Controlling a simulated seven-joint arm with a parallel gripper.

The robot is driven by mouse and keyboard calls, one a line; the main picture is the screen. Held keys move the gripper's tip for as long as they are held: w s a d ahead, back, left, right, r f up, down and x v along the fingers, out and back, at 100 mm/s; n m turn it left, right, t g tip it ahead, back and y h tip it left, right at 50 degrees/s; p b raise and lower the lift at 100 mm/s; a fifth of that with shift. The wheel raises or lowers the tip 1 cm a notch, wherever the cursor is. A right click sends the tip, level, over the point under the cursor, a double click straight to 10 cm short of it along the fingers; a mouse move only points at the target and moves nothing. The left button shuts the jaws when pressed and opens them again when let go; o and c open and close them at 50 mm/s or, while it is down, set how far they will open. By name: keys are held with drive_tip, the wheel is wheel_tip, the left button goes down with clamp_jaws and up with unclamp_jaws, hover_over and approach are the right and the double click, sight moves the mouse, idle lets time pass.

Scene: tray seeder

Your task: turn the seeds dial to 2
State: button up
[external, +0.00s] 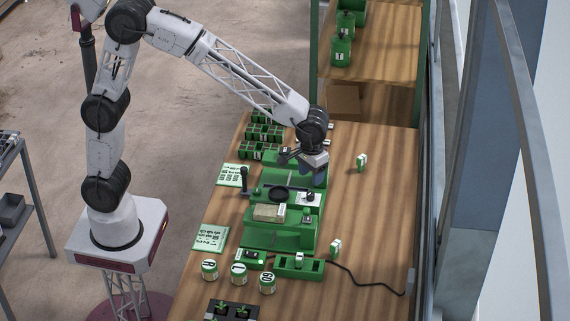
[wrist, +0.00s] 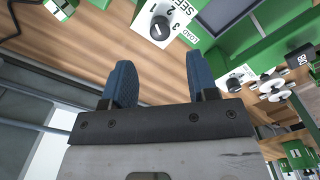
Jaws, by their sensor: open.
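I cannot tell which number the mark points to. My gripper (wrist: 160,62) is open, with two blue fingers apart and nothing between them.
A second white dial plate (wrist: 236,80) is to the right in the wrist view. A lever (external: 244,178) stands at the seeder's left. Green-and-white blocks (external: 361,161) and several round pots (external: 238,270) stand on the wooden table (external: 375,215). The table's right side is mostly clear.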

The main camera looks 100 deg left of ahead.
sight(311, 193)
drive_tip(key=shift+f, duration=3.85)
drive_tip(key=c, duration=0.9)
drive_tip(key=shift+c, duration=0.2)
drive_tip(key=shift+m, duration=0.3)
drive_tip(key=m, duration=0.5)
drive_tip(key=shift+m, duration=0.3)
drive_tip(key=m, duration=0.5)
drive_tip(key=shift+m, duration=0.3)
